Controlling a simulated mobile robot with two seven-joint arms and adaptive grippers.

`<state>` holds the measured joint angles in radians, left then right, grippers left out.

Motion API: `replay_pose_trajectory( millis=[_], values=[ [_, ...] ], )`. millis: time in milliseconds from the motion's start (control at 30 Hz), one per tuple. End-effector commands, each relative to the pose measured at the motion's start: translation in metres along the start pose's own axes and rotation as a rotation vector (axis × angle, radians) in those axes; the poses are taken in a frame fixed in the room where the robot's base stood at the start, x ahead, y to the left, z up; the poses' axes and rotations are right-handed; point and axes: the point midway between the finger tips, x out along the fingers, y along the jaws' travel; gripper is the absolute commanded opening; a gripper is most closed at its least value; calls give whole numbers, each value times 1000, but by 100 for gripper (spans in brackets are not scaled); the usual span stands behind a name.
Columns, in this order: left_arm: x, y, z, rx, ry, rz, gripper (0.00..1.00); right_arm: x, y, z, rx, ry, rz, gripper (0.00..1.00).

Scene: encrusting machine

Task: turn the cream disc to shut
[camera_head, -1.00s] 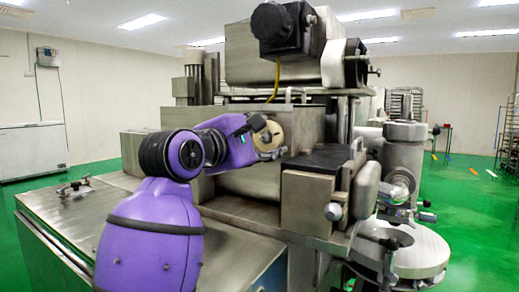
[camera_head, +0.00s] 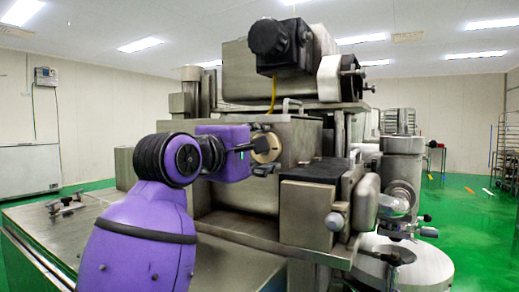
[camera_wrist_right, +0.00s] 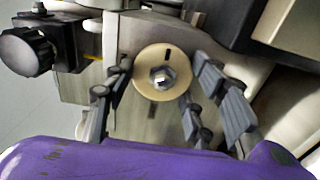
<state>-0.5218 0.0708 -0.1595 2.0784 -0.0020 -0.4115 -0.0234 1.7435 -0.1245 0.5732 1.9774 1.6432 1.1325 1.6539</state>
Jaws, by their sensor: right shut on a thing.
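The cream disc (camera_head: 270,155) is on the front of the steel machine housing. In the right wrist view the cream disc (camera_wrist_right: 150,91) has a hex nut at its centre and a short dark mark near its top. My right gripper (camera_head: 263,150) reaches it from the left. In the wrist view the right gripper (camera_wrist_right: 161,72) has its dark fingers on both sides of the disc and is shut on its rim. In the head view a dark finger hides part of the disc. My left gripper is not in view.
A steel box with a dark lid (camera_head: 314,171) juts out right of the disc. A black knob (camera_head: 268,38) sits above on the machine. A steel table top (camera_head: 228,250) lies below my right arm. A round steel plate (camera_head: 418,262) is at lower right.

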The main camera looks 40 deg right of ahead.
Motion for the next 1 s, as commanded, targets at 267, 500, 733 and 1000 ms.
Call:
replay_pose_trajectory(
  millis=[267, 500, 733, 1000],
  values=[
    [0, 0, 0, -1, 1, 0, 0, -1, 6, 0, 8, 5, 15, 68],
    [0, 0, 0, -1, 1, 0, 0, -1, 3, 0, 4, 3, 9, 68],
    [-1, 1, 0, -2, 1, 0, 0, -15, 2, -2, 2, 6, 6, 68],
    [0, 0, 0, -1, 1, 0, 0, -72, 2, -1, 3, 7, 8, 68]
  ],
)
